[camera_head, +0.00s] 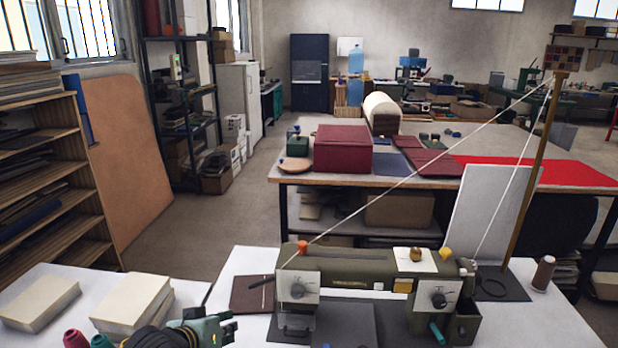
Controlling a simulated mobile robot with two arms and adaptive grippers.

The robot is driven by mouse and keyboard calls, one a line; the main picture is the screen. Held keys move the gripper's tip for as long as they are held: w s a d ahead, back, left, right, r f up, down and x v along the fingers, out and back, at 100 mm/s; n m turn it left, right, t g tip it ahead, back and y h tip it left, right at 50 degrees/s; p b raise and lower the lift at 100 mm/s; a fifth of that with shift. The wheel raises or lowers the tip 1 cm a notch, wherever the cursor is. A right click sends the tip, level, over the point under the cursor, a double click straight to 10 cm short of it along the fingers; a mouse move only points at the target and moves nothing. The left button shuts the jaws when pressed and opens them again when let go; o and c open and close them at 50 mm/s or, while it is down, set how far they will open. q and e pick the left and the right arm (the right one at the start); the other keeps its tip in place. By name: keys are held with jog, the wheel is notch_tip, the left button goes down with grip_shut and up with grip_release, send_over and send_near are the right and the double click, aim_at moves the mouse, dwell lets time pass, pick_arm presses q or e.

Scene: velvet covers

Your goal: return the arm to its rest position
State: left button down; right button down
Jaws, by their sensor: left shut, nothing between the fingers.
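My left gripper (231,322) shows at the bottom edge, left of centre. It has a green-teal body and dark fingers pointing right. The fingers are shut with nothing between them. It is over the near white table (243,264), left of the olive sewing machine (350,268) and apart from it. The rest of my left arm is mostly cut off by the bottom edge. My right gripper is out of view.
Cream blocks (134,304) lie left of the gripper, with red and teal spools (76,339) nearby. A dark red booklet (252,294) lies beside the machine. A brown pole (533,165) carries thread upward. A table behind holds a dark red box (343,148).

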pick_arm(q)
jog(key=s+d+f+m+g, duration=0.1)
jog(key=s+d+f, duration=0.25)
jog(key=s, duration=0.35)
jog(key=s+d+f+m+g, duration=0.15)
jog(key=s+f, duration=0.25)
jog(key=s, duration=0.4)
jog(key=s+a+f+g+y, duration=0.1)
jog(key=s+a+g, duration=0.1)
jog(key=s, duration=0.7)
jog(key=s+a+f+g+y, duration=0.1)
jog(key=s+a+g+y, duration=0.1)
jog(key=s, duration=0.8)
notch_tip(320, 180, down, 26)
jog(key=s+g, duration=0.1)
jog(key=s, duration=0.1)
jog(key=s+a+f+g+b, duration=0.1)
jog(key=s+a+f, duration=0.1)
jog(key=s+f, duration=1.5)
jog(key=shift+a, duration=0.35)
jog(key=shift+m+g, duration=0.25)
